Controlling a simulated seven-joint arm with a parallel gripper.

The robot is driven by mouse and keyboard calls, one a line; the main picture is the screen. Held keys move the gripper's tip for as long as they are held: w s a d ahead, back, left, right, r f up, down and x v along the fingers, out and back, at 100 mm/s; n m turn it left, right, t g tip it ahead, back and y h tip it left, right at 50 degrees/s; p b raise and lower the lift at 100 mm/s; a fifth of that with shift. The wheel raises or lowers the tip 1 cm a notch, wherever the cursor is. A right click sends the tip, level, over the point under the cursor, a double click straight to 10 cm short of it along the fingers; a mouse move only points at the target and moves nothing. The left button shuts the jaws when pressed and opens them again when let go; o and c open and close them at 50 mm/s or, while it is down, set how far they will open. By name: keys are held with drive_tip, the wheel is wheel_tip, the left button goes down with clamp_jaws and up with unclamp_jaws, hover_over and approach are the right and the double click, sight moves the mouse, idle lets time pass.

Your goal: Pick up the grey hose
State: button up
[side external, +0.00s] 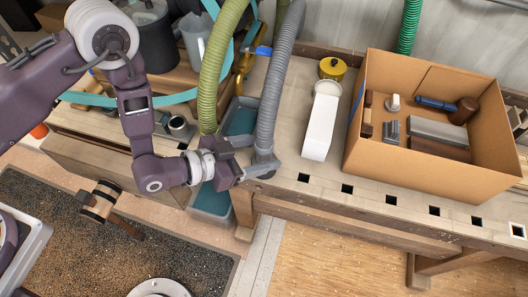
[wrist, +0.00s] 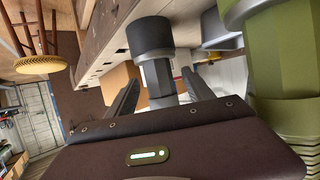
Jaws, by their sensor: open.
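The grey hose (side external: 278,75) is ribbed and hangs down from the top of the side view to a dark end cuff just above the workbench. In the wrist view its black cuff and smooth grey end piece (wrist: 157,74) show between the two fingers. My gripper (side external: 261,154) is at the hose's lower end, with its fingers spread on either side. In the wrist view my gripper (wrist: 160,84) is open, with a gap beside the hose. Whether either finger touches the hose I cannot tell.
A thick green hose (side external: 211,75) hangs close to the left of the grey one. A white carton (side external: 320,127), a yellow pot (side external: 332,68) and a cardboard box (side external: 430,178) of parts stand to the right. A blue-grey tray (side external: 212,200) lies below. The bench's front strip is clear.

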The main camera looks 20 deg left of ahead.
drive_tip(key=x, duration=0.4)
drive_tip(key=shift+f, duration=0.1)
clamp_jaws()
